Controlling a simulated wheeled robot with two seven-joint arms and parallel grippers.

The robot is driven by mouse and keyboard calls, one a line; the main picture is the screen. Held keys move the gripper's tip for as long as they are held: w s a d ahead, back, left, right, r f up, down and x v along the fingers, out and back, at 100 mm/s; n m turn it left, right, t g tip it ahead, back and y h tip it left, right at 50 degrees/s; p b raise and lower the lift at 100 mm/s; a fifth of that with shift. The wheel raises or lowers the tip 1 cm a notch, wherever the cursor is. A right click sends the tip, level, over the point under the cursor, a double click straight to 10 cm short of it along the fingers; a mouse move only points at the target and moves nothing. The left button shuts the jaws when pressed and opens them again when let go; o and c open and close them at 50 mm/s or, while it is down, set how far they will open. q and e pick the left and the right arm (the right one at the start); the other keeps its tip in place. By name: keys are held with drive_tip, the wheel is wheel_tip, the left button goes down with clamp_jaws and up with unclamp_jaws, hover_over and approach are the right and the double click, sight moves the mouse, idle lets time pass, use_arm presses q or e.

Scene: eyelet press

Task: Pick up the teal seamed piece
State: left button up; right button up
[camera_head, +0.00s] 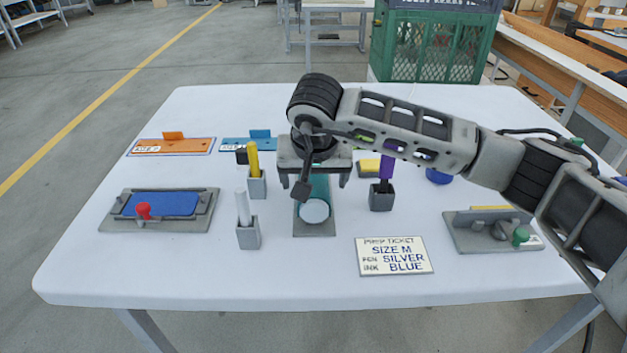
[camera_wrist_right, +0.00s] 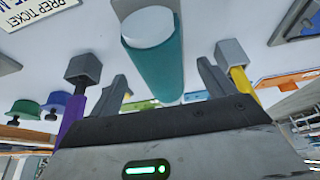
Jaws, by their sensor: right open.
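The teal piece (camera_head: 320,186) stands in the middle of the table on a narrow grey base, with a round white disc (camera_head: 314,211) at its near end. My right gripper (camera_head: 313,178) is over the far part of the teal piece and hides some of it. Its fingers are spread, one on each side, with nothing held between them. In the right wrist view the teal piece (camera_wrist_right: 158,72) runs between the two open fingers, apart from both. I cannot tell how far the fingertips are above the base. No seam can be made out. My left gripper is not in view.
A silver-white pen (camera_head: 242,207) and a yellow pen (camera_head: 253,159) stand in holders left of the gripper; a purple pen (camera_head: 386,166) stands right. A blue pad fixture (camera_head: 160,204) is far left. A grey fixture (camera_head: 470,237) is right. A ticket (camera_head: 393,256) lies in front.

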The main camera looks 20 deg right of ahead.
drive_tip(key=shift+x, duration=1.4)
drive_tip(key=c, duration=1)
drive_tip(key=shift+r, duration=0.1)
drive_tip(key=shift+c, duration=0.2)
